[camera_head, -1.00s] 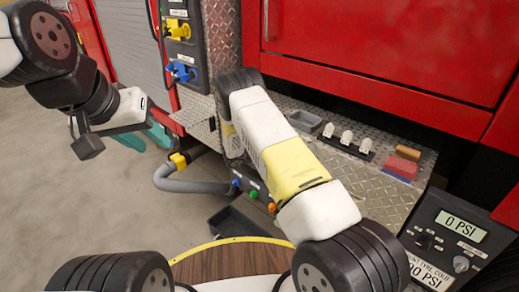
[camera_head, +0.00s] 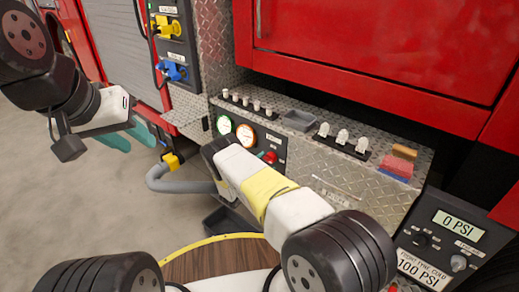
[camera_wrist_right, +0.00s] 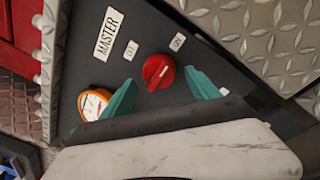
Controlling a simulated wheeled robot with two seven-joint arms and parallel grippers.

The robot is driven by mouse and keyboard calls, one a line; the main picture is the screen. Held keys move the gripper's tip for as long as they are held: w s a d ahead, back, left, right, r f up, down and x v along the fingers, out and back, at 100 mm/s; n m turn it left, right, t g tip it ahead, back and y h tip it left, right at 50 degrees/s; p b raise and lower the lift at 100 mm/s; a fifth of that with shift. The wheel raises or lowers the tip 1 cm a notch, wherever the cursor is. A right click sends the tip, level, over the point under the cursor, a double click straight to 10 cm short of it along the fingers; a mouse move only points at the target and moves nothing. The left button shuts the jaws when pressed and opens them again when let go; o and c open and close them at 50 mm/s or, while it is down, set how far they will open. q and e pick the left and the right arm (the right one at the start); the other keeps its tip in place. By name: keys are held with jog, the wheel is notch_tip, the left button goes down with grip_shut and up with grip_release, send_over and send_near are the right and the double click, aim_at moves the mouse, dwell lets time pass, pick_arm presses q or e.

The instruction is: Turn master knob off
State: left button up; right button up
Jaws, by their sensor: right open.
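The red master knob (camera_wrist_right: 158,71) sits on a dark panel beside a white MASTER label (camera_wrist_right: 110,34) in the right wrist view. It also shows as a red spot in the head view (camera_head: 270,157). Two small labels flank the knob. Its pointer mark is tilted, and I cannot read its setting for certain. My right gripper (camera_wrist_right: 163,93) is open, its teal fingers apart on either side of the knob in that view; contact cannot be told. In the head view its fingers are hidden behind my wrist. My left gripper (camera_head: 128,140) is away at the left, teal fingers apart.
Round gauges (camera_head: 245,134) sit beside the knob on the panel. A diamond-plate ledge above holds a grey tray (camera_head: 299,120), white switches (camera_head: 342,137) and sponges (camera_head: 398,161). A grey hose (camera_head: 180,186) curves at the left. A PSI display box (camera_head: 440,235) stands at right.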

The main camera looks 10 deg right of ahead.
jog(key=shift+x, duration=1.25)
jog(key=c, duration=1.4)
jog(key=shift+o, duration=0.2)
